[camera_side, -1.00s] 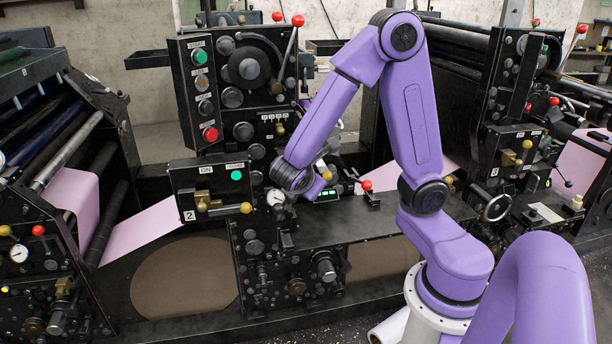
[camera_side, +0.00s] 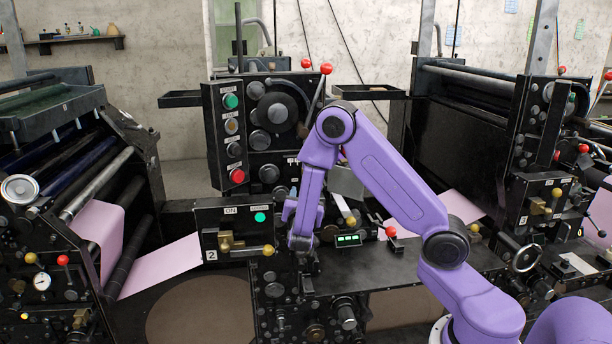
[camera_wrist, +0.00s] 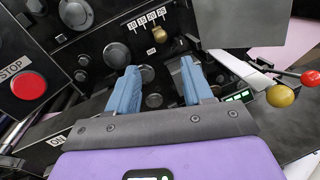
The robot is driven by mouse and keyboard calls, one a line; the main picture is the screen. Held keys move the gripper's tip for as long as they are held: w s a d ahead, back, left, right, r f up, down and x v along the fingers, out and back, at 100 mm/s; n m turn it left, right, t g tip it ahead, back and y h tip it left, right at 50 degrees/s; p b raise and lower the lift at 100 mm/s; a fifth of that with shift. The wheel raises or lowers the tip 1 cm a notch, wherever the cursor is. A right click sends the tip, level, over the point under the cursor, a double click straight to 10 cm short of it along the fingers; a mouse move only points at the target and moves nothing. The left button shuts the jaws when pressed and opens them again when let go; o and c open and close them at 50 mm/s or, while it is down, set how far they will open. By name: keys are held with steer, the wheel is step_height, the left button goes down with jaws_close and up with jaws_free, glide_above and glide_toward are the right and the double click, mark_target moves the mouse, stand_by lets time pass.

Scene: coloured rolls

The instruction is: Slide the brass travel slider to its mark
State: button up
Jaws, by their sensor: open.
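A small brass knob (camera_wrist: 160,37), which looks like the travel slider, sits on the dark panel below a row of white number labels (camera_wrist: 147,18) in the wrist view. It is near the right-hand labels. Its mark cannot be made out. My gripper (camera_wrist: 158,72) is open, with two blue fingers apart and nothing between them. The knob lies beyond the fingertips, above the gap in the picture, apart from them. In the side view my gripper (camera_side: 289,207) is in front of the panel, low and left of the labels. My arm hides the knob there.
A red stop button (camera_wrist: 29,86) is at the left of the wrist view. A yellow ball lever (camera_wrist: 280,96) and a red ball lever (camera_wrist: 310,78) stick out at right. A grey plate (camera_wrist: 240,22) is at upper right. An ON box (camera_side: 235,228) stands left of my gripper.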

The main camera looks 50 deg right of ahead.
steer(key=x, duration=1.5)
steer(key=shift+d, duration=0.15)
